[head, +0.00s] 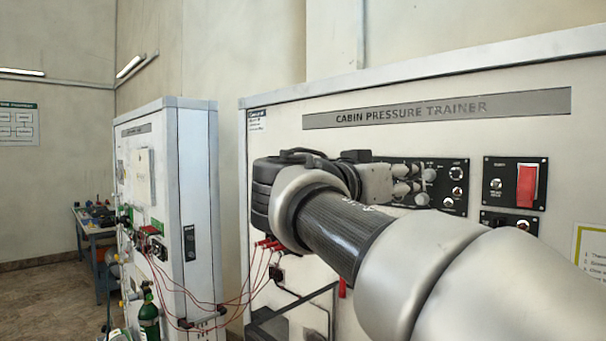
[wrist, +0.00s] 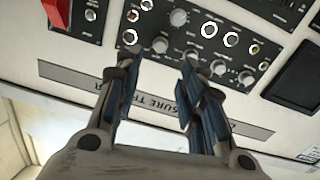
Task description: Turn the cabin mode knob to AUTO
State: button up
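The black control panel (wrist: 205,40) carries several grey knobs and bright round sockets. In the wrist view one larger grey knob (wrist: 180,17) sits beyond my fingertips, and two more knobs (wrist: 218,67) and (wrist: 246,77) lie to the right of my right finger. Their labels are too small to read, so I cannot tell which is the cabin mode knob or where it points. My gripper (wrist: 160,58) is open, with nothing between its blue-padded fingers, in front of the panel. In the head view the gripper hides the left part of the knob panel (head: 444,184).
A panel with a red switch cover (head: 527,186) is to the right of the knobs. The sign reading CABIN PRESSURE TRAINER (head: 437,108) is above. Red leads (head: 238,303) run from a second cabinet (head: 197,200) at left. A green bottle (head: 149,318) stands before it.

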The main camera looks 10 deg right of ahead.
aim_at(426, 175)
jog(key=x, duration=0.9)
jog(key=shift+w+d+p, duration=0.2)
jog(key=shift+p, duration=0.2)
grip_shut()
